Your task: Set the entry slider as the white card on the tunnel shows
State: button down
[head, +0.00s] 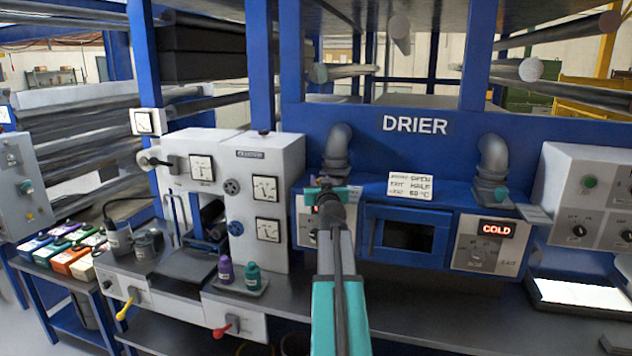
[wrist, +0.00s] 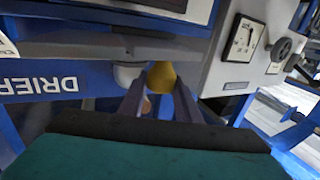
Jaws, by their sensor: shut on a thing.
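The white card (head: 410,186) on the blue drier tunnel (head: 455,190) appears to read entry OPEN, exit HALF, 60 °C. The entry panel (head: 303,228) is left of the tunnel window, mostly behind my arm; its slider is hidden. My gripper (head: 327,192) is in front of the tunnel's left end. In the wrist view my gripper (wrist: 161,88) is shut on a rounded yellow thing (wrist: 162,75) at the fingertips. I cannot tell whether this is part of the entry slider. The exit panel (head: 485,245) has a red COLD display.
Grey elbow pipes (head: 337,150) rise from the tunnel top close to my gripper. A gauge cabinet (head: 265,200) stands to the left. Purple (head: 225,270) and teal (head: 252,275) bottles stand on a small tray below. The bench (head: 420,315) before the tunnel is clear.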

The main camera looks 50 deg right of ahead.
jog(key=shift+a+f, duration=0.1)
jog(key=shift+f, duration=0.05)
jog(key=c, duration=1.4)
grip_release()
jog(key=shift+s+a, duration=0.1)
jog(key=shift+c, duration=0.2)
jog(key=shift+o, duration=0.7)
jog(key=shift+s+a, duration=0.1)
